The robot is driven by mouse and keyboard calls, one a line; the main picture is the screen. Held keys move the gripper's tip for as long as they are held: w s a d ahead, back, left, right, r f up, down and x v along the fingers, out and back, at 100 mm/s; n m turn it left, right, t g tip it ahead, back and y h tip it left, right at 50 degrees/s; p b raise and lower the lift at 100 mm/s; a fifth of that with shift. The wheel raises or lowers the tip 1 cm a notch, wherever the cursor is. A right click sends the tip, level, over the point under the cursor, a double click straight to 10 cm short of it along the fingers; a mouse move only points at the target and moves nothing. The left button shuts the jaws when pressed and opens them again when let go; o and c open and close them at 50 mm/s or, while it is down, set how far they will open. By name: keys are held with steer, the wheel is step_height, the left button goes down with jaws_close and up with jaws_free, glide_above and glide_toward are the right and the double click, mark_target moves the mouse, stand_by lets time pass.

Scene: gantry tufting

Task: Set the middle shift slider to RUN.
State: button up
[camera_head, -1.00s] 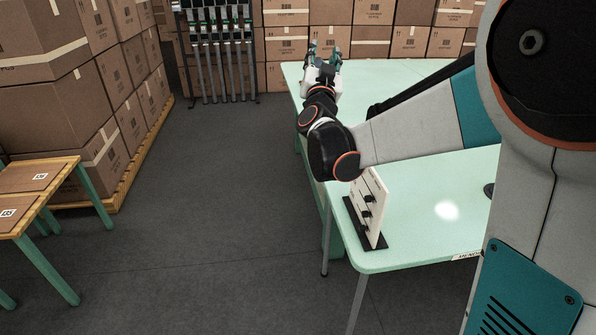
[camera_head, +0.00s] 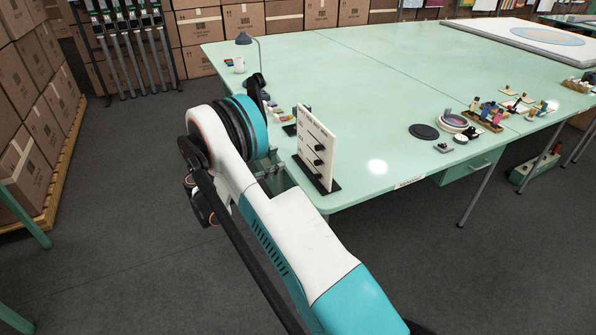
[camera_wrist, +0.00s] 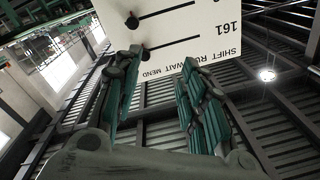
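The slider board (camera_head: 316,135) is a white upright panel on a black base near the table's front left corner. Dark slider knobs (camera_head: 319,148) stick out from its face. In the wrist view the board (camera_wrist: 205,20) looks turned over, with the words SHIFT, RUN, WAIT and MEND and the number 161. Two slots show there; a knob (camera_wrist: 132,22) and another knob (camera_wrist: 141,51) sit at their left ends, on the MEND side. The third slider is out of that view. My gripper (camera_wrist: 160,72) is open and empty, fingers pointing toward the board; contact cannot be told.
Stacked boxes (camera_head: 200,30) stand behind.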

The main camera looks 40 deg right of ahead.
step_height(320, 180, down, 4)
steer(key=s+a+g, duration=0.1)
steer(key=s+a, duration=0.1)
steer(key=b, duration=0.3)
glide_toward(318, 162)
steer(key=x, duration=0.7)
steer(key=shift+w+d+f+y, duration=0.25)
steer(key=shift+d+f+y, duration=0.05)
steer(key=shift+d+y, duration=0.15)
steer(key=shift+c, duration=0.5)
jaws_close()
